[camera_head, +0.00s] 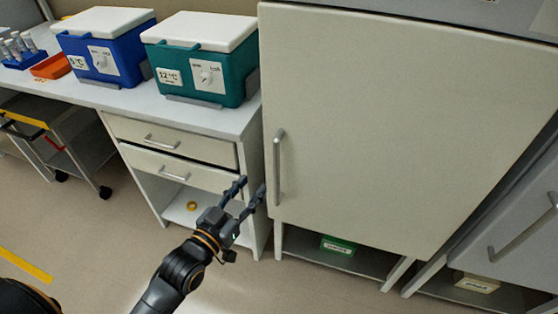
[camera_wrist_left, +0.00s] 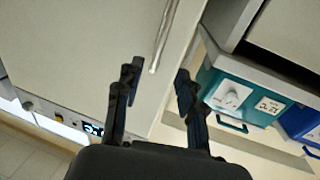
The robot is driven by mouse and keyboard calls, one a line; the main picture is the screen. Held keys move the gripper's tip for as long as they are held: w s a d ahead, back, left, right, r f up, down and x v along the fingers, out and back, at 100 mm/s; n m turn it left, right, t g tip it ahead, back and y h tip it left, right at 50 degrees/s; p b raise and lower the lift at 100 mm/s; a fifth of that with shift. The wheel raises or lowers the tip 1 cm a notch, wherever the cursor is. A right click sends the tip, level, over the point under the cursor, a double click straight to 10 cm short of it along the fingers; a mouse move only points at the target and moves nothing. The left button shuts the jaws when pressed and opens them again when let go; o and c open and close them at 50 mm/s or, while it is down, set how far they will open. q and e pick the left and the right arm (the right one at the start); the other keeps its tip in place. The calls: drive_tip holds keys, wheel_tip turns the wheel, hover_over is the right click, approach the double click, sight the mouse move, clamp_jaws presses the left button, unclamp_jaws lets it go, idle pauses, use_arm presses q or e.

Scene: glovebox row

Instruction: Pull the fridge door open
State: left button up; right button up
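The fridge door (camera_head: 380,120) is a large cream panel, closed, with a vertical silver bar handle (camera_head: 279,167) near its left edge. My left gripper (camera_head: 251,188) is open and empty, just left of the handle's lower end in the head view. In the left wrist view the handle (camera_wrist_left: 164,36) lies ahead of the left gripper (camera_wrist_left: 157,80), with its near end between the directions of the two fingers. The fingers do not appear to touch it. The fridge door also fills much of the left wrist view (camera_wrist_left: 75,60). My right gripper is not in view.
A white counter (camera_head: 222,120) with drawers (camera_head: 170,140) adjoins the fridge on the left. A teal box (camera_head: 205,65) and a blue box (camera_head: 105,50) with white lids stand on it. A dark cart (camera_head: 65,145) stands at left. The floor in front is clear.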

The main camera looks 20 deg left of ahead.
sight(275, 159)
use_arm(q)
drive_tip(key=x, duration=1.2)
drive_tip(key=shift+w+d+f+p, duration=0.1)
drive_tip(key=shift+w+p, duration=0.2)
clamp_jaws()
